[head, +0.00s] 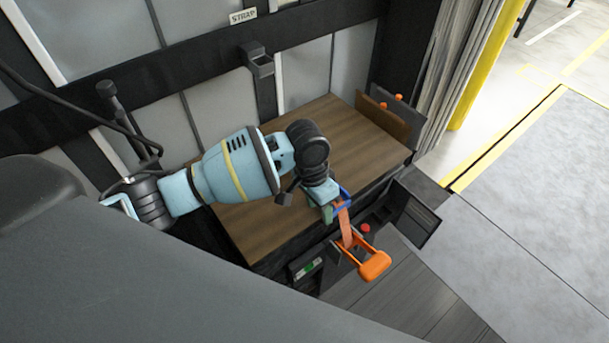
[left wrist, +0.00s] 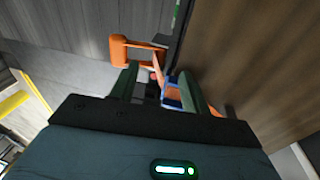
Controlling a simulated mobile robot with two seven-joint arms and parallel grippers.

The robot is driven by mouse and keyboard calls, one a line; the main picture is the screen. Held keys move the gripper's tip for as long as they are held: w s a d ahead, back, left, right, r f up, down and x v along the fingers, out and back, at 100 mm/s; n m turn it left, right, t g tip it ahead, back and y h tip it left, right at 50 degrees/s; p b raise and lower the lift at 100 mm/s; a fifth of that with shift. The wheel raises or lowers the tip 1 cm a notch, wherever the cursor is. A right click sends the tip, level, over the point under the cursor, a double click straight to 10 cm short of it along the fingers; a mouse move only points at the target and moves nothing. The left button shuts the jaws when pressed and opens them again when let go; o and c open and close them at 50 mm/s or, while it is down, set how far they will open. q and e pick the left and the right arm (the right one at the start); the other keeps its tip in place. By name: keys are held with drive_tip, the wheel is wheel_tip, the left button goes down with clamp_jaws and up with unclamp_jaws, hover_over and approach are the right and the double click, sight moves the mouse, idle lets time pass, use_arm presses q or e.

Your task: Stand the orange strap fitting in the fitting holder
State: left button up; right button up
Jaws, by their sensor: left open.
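The orange strap fitting (head: 374,264) is in front of the wooden surface in the head view, with an orange strap (head: 346,232) running up to a blue part (head: 344,197). In the left wrist view the fitting (left wrist: 121,50) lies beyond the fingertips, and the blue part (left wrist: 172,94) is between the fingers, close to the right one. My left gripper (head: 334,206) is open around the strap's upper end; contact is unclear. A dark open-topped bracket (head: 258,64), apparently the fitting holder, is on the back wall below a STRAP sign (head: 243,16). My right gripper is out of view.
The wooden surface (head: 260,218) lies under my left arm. A brown board (head: 382,120) and orange knobs stand at its far right end. A red button (head: 365,228) and dark panels are close to the strap. Open floor (head: 540,230) is at right.

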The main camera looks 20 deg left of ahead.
use_arm(q)
drive_tip(key=s+d+f+n+t+h, duration=0.1)
drive_tip(key=s+d+f+t+h, duration=0.15)
drive_tip(key=s+f, duration=0.35)
drive_tip(key=s+d+f+n+t+h, duration=0.2)
drive_tip(key=s+d+f, duration=0.1)
drive_tip(key=s+f, duration=0.35)
drive_tip(key=s+a+f+n+t+y, duration=0.1)
drive_tip(key=s+a+t+y, duration=0.1)
drive_tip(key=s+a, duration=0.4)
drive_tip(key=s+a+f+t+y, duration=0.1)
drive_tip(key=s+a, duration=0.5)
drive_tip(key=s, duration=0.6)
drive_tip(key=shift+f+n+t+y, duration=0.35)
drive_tip(key=shift+n+y, duration=0.05)
drive_tip(key=shift+y, duration=0.25)
drive_tip(key=shift+s+a, duration=0.15)
drive_tip(key=shift+a, duration=0.1)
drive_tip(key=shift+c, duration=0.9)
drive_tip(key=shift+s+a, duration=0.1)
drive_tip(key=shift+c, duration=0.3)
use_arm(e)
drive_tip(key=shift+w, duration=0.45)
